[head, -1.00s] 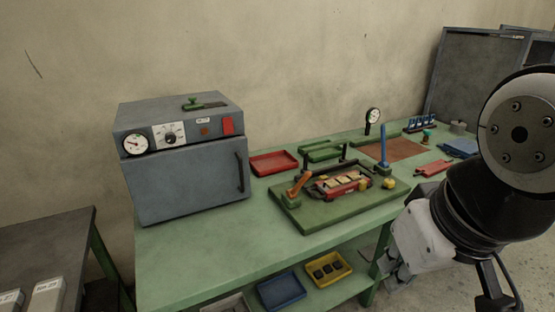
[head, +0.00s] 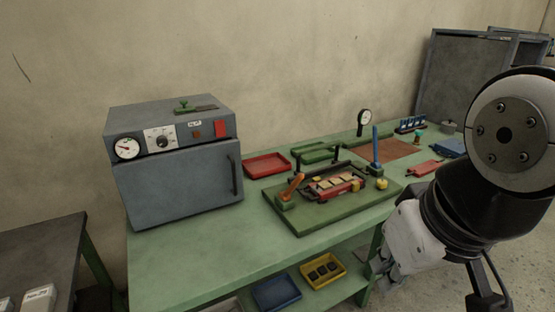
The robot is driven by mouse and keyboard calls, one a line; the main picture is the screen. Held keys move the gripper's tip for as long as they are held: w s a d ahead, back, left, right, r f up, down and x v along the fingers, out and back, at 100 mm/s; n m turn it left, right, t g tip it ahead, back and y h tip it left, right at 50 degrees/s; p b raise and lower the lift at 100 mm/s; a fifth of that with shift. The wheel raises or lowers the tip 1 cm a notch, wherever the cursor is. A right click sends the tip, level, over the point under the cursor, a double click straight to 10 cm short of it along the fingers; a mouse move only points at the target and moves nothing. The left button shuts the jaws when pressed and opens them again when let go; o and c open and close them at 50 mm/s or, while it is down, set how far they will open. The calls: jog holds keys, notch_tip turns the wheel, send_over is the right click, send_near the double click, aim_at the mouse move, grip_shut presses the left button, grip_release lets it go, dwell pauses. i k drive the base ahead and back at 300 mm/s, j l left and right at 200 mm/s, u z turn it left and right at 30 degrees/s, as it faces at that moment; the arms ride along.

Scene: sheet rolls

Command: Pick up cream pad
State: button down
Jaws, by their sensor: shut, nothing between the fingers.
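Small cream pads (head: 334,182) lie in a row in the red-sided holder (head: 345,190) on the green fixture board (head: 318,217), on the bench. They are small in this view, and their exact edges are hard to make out. My gripper (head: 378,284) hangs at the lower right, in front of the bench edge and apart from the pads. It is shut and empty, with its fingers partly lost in dark detail against the floor.
A grey oven (head: 180,185) stands on the left of the green bench (head: 180,255). A red tray (head: 267,165), an orange lever (head: 292,186), a blue post (head: 375,150) and a dial gauge (head: 364,118) surround the holder. Yellow (head: 339,279) and blue (head: 277,293) trays sit on the lower shelf.

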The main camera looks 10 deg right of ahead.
aim_at(335, 182)
jog(key=i+l+u, duration=0.2)
jog(key=i+l, duration=0.2)
jog(key=i+l+u, duration=0.15)
jog(key=i+l, duration=0.2)
jog(key=i+l+u, duration=0.2)
jog(key=l, duration=0.4)
jog(key=i+j, duration=0.05)
jog(key=i, duration=0.05)
